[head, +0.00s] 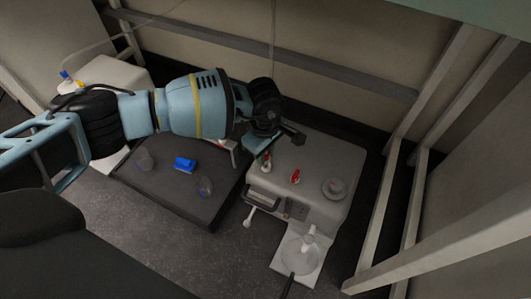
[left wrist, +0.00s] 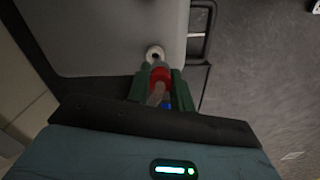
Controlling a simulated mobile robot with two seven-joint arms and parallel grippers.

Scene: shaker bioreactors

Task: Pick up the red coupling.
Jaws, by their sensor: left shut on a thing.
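The red coupling (left wrist: 160,76) shows in the left wrist view between the green fingers of my left gripper (left wrist: 159,88), which is shut on it. A pale round ring (left wrist: 155,53) lies just beyond the coupling, and a bit of blue shows behind the fingers. In the head view my left gripper (head: 265,162) points down at the left part of the grey unit's top, with the coupling there small and partly hidden. Whether the coupling is lifted clear of the surface I cannot tell. My right gripper is not in view.
The grey unit (head: 315,155) also bears another red piece (head: 295,177) and a round grey dish (head: 334,188). A clear flask (head: 300,256) stands on a white plate in front. A dark platform (head: 150,190) with a blue block (head: 185,164) is at left. Frame posts stand at right.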

